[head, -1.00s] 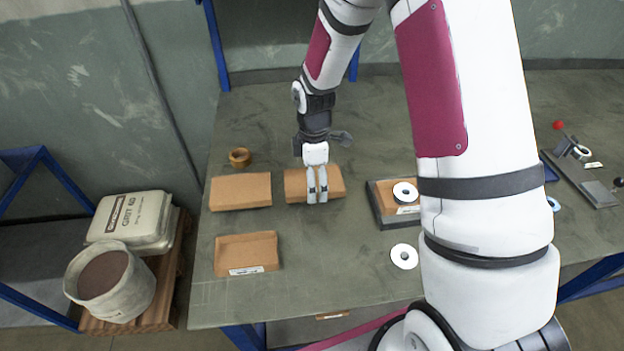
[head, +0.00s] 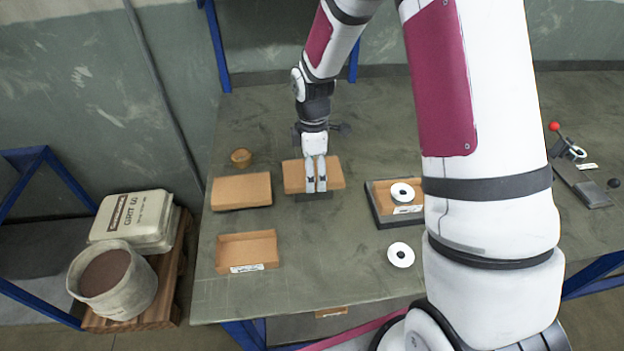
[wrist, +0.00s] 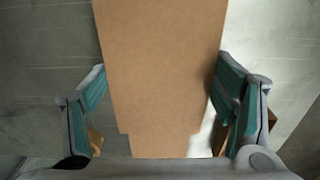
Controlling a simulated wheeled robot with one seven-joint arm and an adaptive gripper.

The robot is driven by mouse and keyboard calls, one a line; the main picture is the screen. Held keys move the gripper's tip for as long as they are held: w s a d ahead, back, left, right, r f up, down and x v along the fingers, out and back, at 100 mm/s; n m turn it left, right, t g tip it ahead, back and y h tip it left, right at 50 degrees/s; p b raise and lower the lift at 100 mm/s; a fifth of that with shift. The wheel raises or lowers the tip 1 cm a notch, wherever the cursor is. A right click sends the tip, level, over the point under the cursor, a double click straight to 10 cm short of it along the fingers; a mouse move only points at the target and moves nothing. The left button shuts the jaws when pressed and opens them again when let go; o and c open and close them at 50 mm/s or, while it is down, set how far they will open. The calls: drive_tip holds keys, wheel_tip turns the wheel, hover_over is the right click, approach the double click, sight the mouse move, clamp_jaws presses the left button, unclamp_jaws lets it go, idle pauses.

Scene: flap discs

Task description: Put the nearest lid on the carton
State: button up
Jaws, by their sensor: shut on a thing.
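A brown cardboard lid (head: 295,176) is held in my gripper (head: 316,187), over the middle of the table. A dark shadow shows under its front edge, so it looks raised a little. In the wrist view the lid (wrist: 165,60) fills the space between the teal finger pads of my gripper (wrist: 165,88). Another flat brown lid (head: 241,190) lies to the left. An open carton (head: 400,210) with a white label stands in a dark tray (head: 377,213) to the right, a white disc (head: 402,193) in it. My arm hides its right end.
An open, empty brown box (head: 247,252) with a label lies front left. A loose white disc (head: 400,255) lies in front of the tray. A clamp tool (head: 578,180) is far right. The front middle is clear.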

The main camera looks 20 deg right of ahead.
drive_tip(key=shift+r+p, duration=0.45)
drive_tip(key=shift+r, duration=0.95)
